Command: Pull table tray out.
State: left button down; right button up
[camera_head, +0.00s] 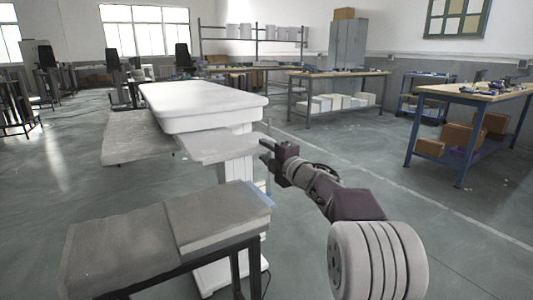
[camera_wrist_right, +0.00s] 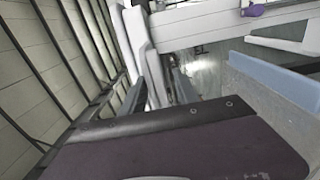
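A white lift table (camera_head: 195,100) stands in the middle of the head view on a white column. A thin light-grey tray (camera_head: 215,148) sticks out from under its top on the near side. My right gripper (camera_head: 265,152) is at the tray's right end, with its fingers apart. Contact with the tray is not clear. In the right wrist view, the dark fingers (camera_wrist_right: 162,88) are spread, with a white edge between and beyond them. My left gripper is not in view.
A grey bench (camera_head: 130,240) with a dark frame stands close at the front left. A flat grey panel (camera_head: 135,138) is at the table's left. Workbenches (camera_head: 340,75) and a blue-framed table (camera_head: 470,95) stand behind. Floor to the right is clear.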

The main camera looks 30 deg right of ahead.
jog(key=s+p, duration=0.2)
jog(key=s, duration=0.7)
jog(key=shift+d, duration=0.3)
